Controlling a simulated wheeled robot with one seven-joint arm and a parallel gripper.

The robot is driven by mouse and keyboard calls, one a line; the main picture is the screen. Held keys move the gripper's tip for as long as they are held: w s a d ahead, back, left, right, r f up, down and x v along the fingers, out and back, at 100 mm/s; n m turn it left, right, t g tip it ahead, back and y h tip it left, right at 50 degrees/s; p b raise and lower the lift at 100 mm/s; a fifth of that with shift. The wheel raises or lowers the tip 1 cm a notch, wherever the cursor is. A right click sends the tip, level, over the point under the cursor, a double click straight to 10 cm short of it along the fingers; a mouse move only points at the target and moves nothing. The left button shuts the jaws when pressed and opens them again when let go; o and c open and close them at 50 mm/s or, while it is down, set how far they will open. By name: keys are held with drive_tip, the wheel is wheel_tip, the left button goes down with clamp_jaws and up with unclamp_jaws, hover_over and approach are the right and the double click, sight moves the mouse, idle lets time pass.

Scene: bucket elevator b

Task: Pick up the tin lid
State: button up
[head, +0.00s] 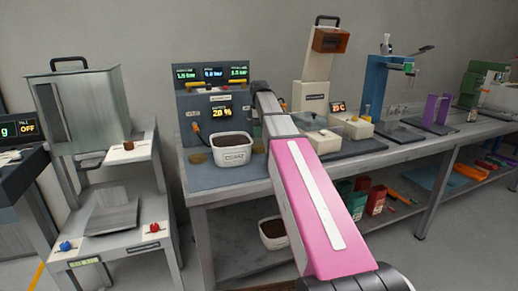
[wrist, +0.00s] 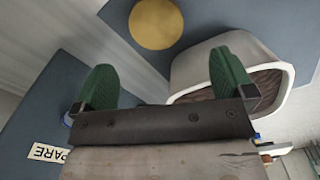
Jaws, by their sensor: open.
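A round, flat gold-coloured disc, which looks like the tin lid (wrist: 156,24), lies on a blue-grey surface at the top of the wrist view. In the head view a dull gold disc (head: 197,158) lies on the mat just left of the white tub; I cannot be sure it is the same disc. My gripper (wrist: 163,62) has two green fingers spread wide with nothing between them. The disc lies beyond the fingertips, apart from them. In the head view my pink arm reaches toward the bench, and the fingers cannot be made out.
A white tub (head: 232,149) of dark material stands on the bench mat; it also shows close by my right finger in the wrist view (wrist: 195,72). A grey panel with displays (head: 207,97) stands behind. A white-grey box device (head: 313,139) is to the right.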

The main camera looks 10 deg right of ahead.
sight(260, 147)
drive_tip(key=f, duration=0.8)
drive_tip(key=shift+w+d+f, duration=0.1)
drive_tip(key=shift+w+f, duration=0.15)
drive_tip(key=shift+f, duration=0.05)
drive_tip(key=c, duration=0.8)
